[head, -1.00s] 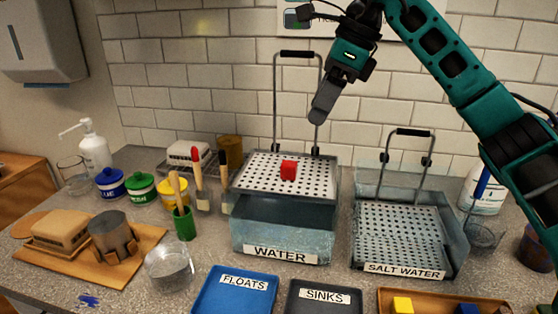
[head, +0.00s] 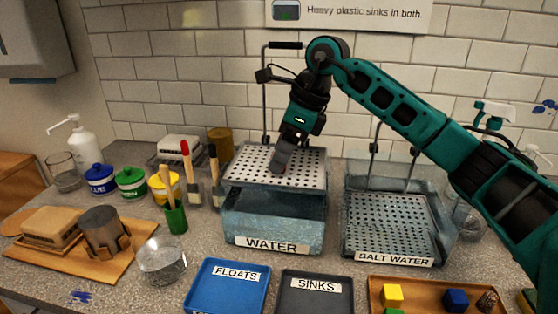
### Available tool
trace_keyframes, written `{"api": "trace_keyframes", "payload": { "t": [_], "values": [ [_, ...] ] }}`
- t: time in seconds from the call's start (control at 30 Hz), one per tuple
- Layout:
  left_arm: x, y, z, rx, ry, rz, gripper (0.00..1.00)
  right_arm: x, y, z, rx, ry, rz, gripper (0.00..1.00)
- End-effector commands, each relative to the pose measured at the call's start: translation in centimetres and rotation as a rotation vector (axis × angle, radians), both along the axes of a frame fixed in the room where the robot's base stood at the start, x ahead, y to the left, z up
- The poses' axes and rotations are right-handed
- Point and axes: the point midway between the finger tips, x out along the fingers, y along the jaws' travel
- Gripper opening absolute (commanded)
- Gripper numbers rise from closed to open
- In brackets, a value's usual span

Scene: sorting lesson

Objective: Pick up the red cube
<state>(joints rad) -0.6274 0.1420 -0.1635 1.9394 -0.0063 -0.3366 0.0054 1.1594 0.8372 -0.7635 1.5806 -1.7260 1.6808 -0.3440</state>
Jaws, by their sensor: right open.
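My right gripper (head: 280,165) points down over the perforated tray (head: 245,172) of the tank labelled WATER. Its fingers are dark and seen edge-on; it is open. The red cube does not show now; the gripper covers the middle of the tray, where the cube lay a moment ago. I cannot tell whether the fingers are around the cube or touching it. My left gripper is not in view.
The SALT WATER tank (head: 389,258) stands to the right with its own perforated tray. In front are the blue FLOATS tray (head: 228,290), the dark SINKS tray (head: 314,300) and a wooden tray (head: 420,300) with small blocks. Brushes (head: 190,175) stand close left of the WATER tank.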

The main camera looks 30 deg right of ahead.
Motion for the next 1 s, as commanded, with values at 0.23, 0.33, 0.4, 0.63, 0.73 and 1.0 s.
{"api": "trace_keyframes", "payload": {
  "t": [0.23,0.33,0.4,0.63,0.73,1.0],
  "values": [
    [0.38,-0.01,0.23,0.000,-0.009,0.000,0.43,0.01,0.03,-0.04,0.000,0.000,0.001,0.58],
    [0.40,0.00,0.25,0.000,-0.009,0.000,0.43,0.01,0.03,-0.03,0.000,0.000,0.001,0.48],
    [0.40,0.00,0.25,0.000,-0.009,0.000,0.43,0.00,0.02,-0.01,0.000,0.000,0.001,0.42],
    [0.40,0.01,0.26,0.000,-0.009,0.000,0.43,-0.01,0.01,-0.01,0.000,0.000,0.000,0.20],
    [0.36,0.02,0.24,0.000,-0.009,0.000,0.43,0.00,0.00,-0.01,0.000,0.000,0.000,0.10],
    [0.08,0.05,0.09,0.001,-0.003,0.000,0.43,0.00,0.00,0.01,0.000,0.000,0.000,0.02]
  ]
}}
